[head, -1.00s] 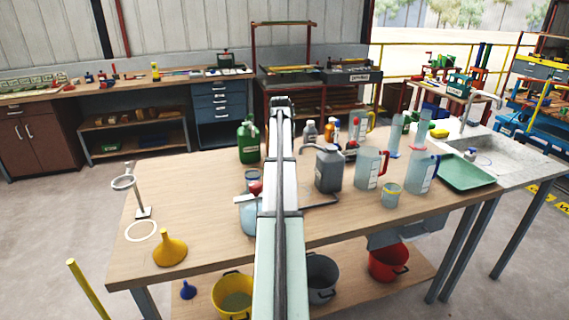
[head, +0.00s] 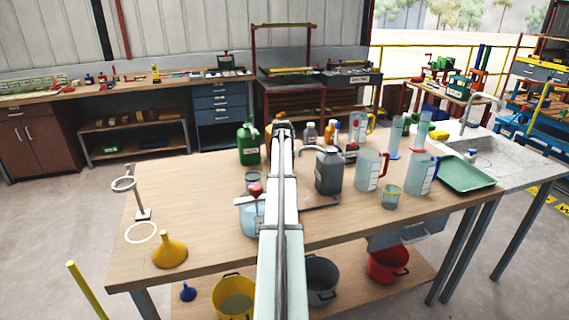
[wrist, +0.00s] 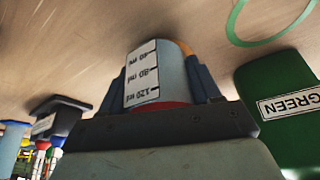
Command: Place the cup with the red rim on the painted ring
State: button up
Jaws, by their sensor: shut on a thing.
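In the wrist view my gripper (wrist: 162,75) is shut on a pale cup (wrist: 168,72) with a millilitre scale, held between its two dark blue fingers. A red band, the cup's rim, shows close to the palm. In the head view my arm hides the gripper and the cup. A green ring (wrist: 238,30) outlines a patch of the wooden surface in the wrist view, apart from the cup. In the head view a white ring (head: 141,232) lies flat on the table at the front left; I cannot tell which ring is meant.
A green jug (head: 248,143), also in the wrist view (wrist: 272,85), stands close to the gripper. A grey jug (head: 328,172) and several clear jugs stand to the right. A yellow funnel (head: 170,254) and a ring stand (head: 143,213) flank the white ring. The table's left middle is clear.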

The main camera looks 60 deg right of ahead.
jog(key=d, duration=0.2)
jog(key=w, duration=0.1)
jog(key=shift+d+f, duration=0.4)
jog(key=shift+f, duration=0.2)
jog(key=shift+f, duration=0.1)
jog(key=o, duration=1)
jog(key=shift+a+r, duration=0.25)
jog(key=shift+r, duration=0.3)
jog(key=s+a, duration=0.1)
jog(key=a, duration=0.2)
jog(key=s+a, duration=0.2)
jog(key=a, duration=0.2)
jog(key=s+a, duration=0.1)
jog(key=a, duration=0.3)
jog(key=shift+s+r, duration=0.1)
jog(key=shift+s, duration=0.25)
